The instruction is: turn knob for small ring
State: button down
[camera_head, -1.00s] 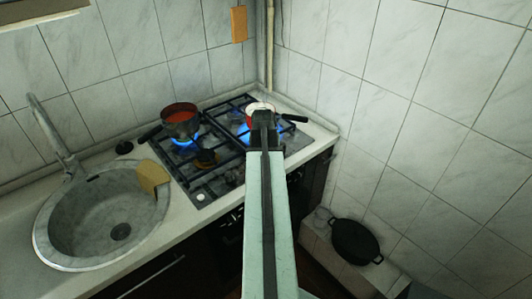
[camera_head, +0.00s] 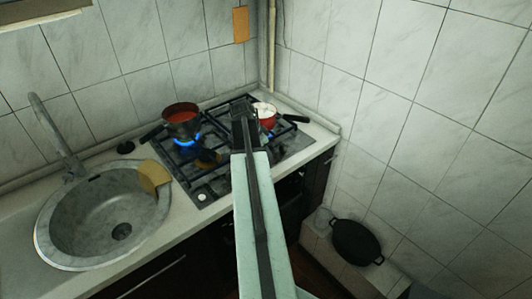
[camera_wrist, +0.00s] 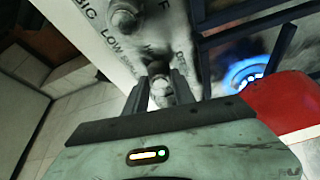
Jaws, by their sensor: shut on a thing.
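My gripper (camera_wrist: 161,84) is shut on a pale knob (camera_wrist: 162,95) in the wrist view, with one finger on each side of it. Another pale knob (camera_wrist: 125,18) lies beyond it, beside printed words that include BIG, LOW and part of OFF. I cannot tell which ring the held knob serves. In the head view my gripper (camera_head: 243,113) is over the hob (camera_head: 215,180), and the arm hides the knob there. A blue flame (camera_wrist: 243,72) burns beside a red pot (camera_wrist: 285,100) in the wrist view.
A red pot with white contents (camera_head: 266,116) stands at the right rear. A black pan (camera_head: 356,242) is low right.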

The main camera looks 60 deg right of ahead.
jog(key=m+g+y, duration=0.1)
jog(key=m, duration=0.3)
jog(key=shift+w+d, duration=0.15)
jog(key=shift+m+g+y, duration=0.4)
jog(key=shift+m+y, duration=0.1)
jog(key=shift+m, duration=1.1)
jog(key=c, duration=1)
grip_release()
jog(key=shift+c, duration=0.2)
